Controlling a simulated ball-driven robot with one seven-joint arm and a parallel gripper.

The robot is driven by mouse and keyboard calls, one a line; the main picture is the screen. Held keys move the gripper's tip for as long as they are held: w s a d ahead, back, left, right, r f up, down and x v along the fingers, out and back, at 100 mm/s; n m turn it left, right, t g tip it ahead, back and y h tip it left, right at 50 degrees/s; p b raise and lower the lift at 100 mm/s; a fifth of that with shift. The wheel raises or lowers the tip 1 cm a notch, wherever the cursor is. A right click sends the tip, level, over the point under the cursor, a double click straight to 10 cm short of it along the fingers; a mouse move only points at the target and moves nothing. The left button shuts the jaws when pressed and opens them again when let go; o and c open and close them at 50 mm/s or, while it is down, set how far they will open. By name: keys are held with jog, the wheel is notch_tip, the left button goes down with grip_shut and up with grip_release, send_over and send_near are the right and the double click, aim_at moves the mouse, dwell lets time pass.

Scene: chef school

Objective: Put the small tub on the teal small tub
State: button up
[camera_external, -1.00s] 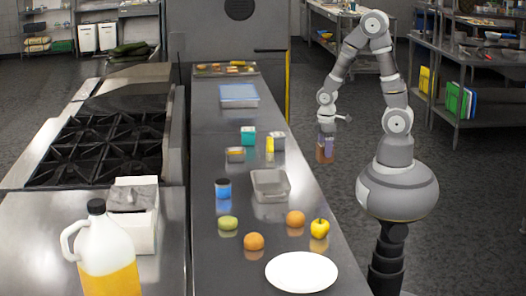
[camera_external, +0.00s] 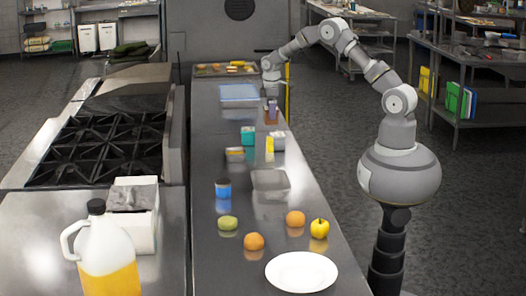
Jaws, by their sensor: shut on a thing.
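The teal small tub (camera_external: 248,136) stands on the steel counter, left of a yellow and grey item. My gripper (camera_external: 270,98) is over the counter, behind and to the right of the teal tub. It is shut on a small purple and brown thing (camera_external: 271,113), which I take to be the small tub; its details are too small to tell. The held thing is apart from the teal tub, and I cannot tell how high it is above the counter.
Near the teal tub are a yellow and grey item (camera_external: 275,142), a small box (camera_external: 235,154) and a clear container (camera_external: 270,182). A blue-lidded container (camera_external: 239,94) lies further back. A blue can (camera_external: 223,188), fruit and a white plate (camera_external: 301,271) are in front.

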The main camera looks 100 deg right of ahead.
jog(key=w+d, duration=0.2)
jog(key=w, duration=0.1)
jog(key=w+d+p, duration=0.1)
jog(key=w+d, duration=0.2)
jog(key=w+d+f, duration=0.1)
jog(key=w+d, duration=0.2)
jog(key=shift+f+p, duration=0.1)
jog(key=shift+p, duration=0.2)
jog(key=shift+w+f+b, duration=0.1)
jog(key=shift+f+b, duration=0.2)
jog(key=shift+f, duration=1.5)
jog(key=shift+f, duration=0.1)
jog(key=o, duration=1.2)
notch_tip(320, 180, up, 12)
jog(key=p, duration=0.5)
